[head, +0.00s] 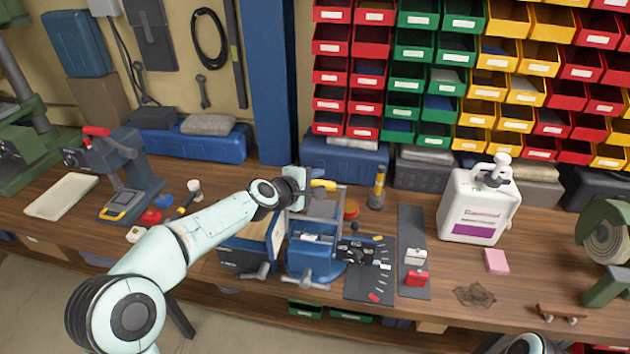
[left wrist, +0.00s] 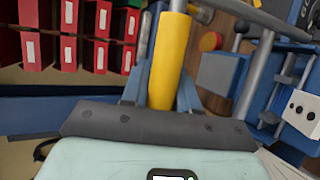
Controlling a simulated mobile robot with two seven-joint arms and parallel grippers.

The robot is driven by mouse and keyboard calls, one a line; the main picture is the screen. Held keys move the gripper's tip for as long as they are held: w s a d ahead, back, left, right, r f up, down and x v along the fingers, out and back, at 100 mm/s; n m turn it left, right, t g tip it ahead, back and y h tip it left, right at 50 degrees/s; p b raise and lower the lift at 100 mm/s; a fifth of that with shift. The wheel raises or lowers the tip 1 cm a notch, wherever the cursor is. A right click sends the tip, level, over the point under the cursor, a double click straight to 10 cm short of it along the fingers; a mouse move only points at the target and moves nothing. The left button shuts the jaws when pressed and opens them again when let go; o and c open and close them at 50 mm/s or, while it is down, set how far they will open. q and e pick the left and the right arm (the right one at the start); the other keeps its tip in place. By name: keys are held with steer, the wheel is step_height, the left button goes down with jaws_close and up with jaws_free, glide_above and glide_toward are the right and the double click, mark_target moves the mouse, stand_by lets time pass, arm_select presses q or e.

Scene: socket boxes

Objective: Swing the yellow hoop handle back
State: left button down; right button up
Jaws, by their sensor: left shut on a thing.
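The yellow hoop handle (head: 325,184) shows beside my left gripper (head: 301,183) in the head view, above the blue socket boxes at the bench's middle. In the left wrist view the yellow grip (left wrist: 170,60) runs up between the two blue-grey fingers of my left gripper (left wrist: 160,95), which is shut on it. Grey hoop bars (left wrist: 256,75) show to the right of the grip. The lower end of the grip is hidden by the dark gripper body. My right gripper is not in view.
A blue vise-like device (head: 312,262) and a dark dial panel (head: 370,268) stand just in front. A white jug (head: 478,207) stands to the right. A blue column (head: 262,80) rises behind. Red, green and yellow bins (head: 415,52) fill the back wall.

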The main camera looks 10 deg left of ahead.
arm_select(q)
steer(key=shift+s+a+f, duration=0.1)
steer(key=shift+s+f, duration=0.05)
steer(key=shift+f, duration=0.95)
steer(key=c, duration=0.9)
jaws_free()
steer(key=shift+c, duration=0.2)
steer(key=shift+r, duration=0.1)
